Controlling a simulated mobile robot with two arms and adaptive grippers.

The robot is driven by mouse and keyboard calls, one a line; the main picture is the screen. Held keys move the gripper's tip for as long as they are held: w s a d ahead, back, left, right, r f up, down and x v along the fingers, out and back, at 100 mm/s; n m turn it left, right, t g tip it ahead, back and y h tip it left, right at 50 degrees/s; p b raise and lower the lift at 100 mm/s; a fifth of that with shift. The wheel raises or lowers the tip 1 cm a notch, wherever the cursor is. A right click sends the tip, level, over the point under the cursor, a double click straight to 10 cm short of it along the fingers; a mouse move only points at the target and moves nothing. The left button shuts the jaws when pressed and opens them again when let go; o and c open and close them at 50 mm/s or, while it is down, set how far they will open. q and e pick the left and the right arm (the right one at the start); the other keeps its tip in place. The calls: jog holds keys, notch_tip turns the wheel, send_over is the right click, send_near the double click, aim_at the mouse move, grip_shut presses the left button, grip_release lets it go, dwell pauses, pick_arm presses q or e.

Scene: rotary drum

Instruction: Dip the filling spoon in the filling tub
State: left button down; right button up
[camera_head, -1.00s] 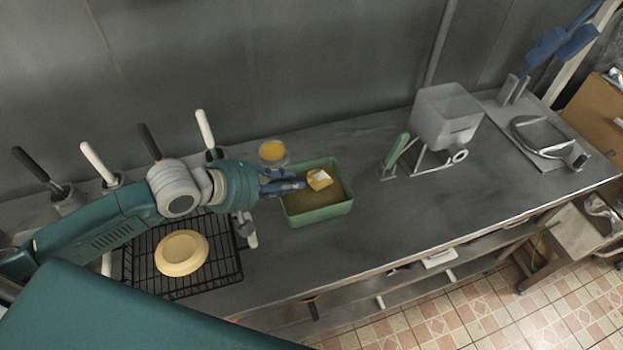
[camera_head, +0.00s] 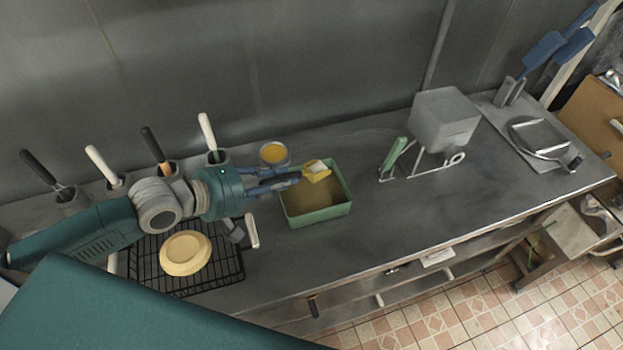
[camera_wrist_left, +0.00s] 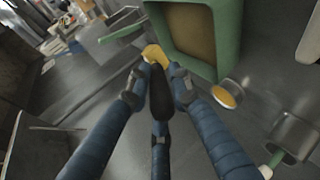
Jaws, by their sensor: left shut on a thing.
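My left gripper (camera_head: 296,182) is shut on the filling spoon, whose dark handle (camera_wrist_left: 160,95) runs between the fingers in the left wrist view. The spoon's yellow head (camera_head: 316,171), with a pale patch on top, shows beyond the fingertips. It overlaps the back part of the green filling tub (camera_head: 320,215) in the head view; its exact height over the filling is hard to tell. The tub holds a flat brownish-yellow filling and also shows in the left wrist view (camera_wrist_left: 230,45). My right gripper is out of view.
A small round container of yellow stuff (camera_head: 274,153) stands just behind the tub. A black wire rack (camera_head: 205,284) with a pale round dish (camera_head: 185,252) is at left. Several upright handles stand in holders along the wall.

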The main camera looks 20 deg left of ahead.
pick_arm(q)
jog(key=shift+s+a+r+t+p, duration=0.2)
jog(key=shift+r+t+p, duration=0.1)
jog(key=shift+r, duration=0.3)
dwell(1.1)
